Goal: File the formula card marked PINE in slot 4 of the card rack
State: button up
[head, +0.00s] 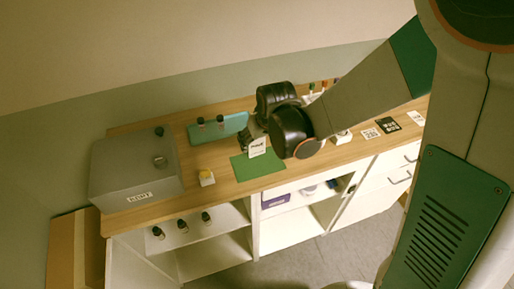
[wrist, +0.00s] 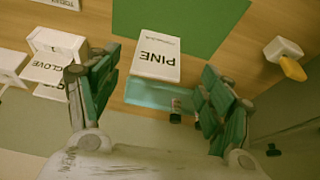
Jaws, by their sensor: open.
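The white card marked PINE (head: 257,150) stands at the far edge of the green mat, just below my gripper (head: 256,130). In the wrist view the PINE card (wrist: 155,52) is upside down, ahead of and between the fingers of my open gripper (wrist: 155,88). I see no finger touching it. At the left of the wrist view are white holders, one with a card marked CLOVE (wrist: 46,67); they seem to be part of the card rack, partly cut off and behind a finger. Slot numbers are not readable. In the head view my arm hides most of that area.
The green mat (head: 258,166) lies on the wooden counter. A teal tray (head: 205,134) with dark-capped bottles is behind it. A grey box (head: 130,172) stands at the left, with a yellow-topped white block (head: 206,178) nearby. Printed code tiles (head: 388,125) lie at the right.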

aim_at(257, 142)
jog(key=b+x, duration=0.1)
jog(key=x, duration=0.1)
jog(key=b+x, duration=0.1)
jog(key=x, duration=0.2)
jog(key=shift+w+d+r, duration=0.1)
jog(key=shift+w, duration=0.1)
jog(key=shift+r, duration=0.1)
jog(key=shift+c, duration=0.3)
jog(key=c, duration=0.8)
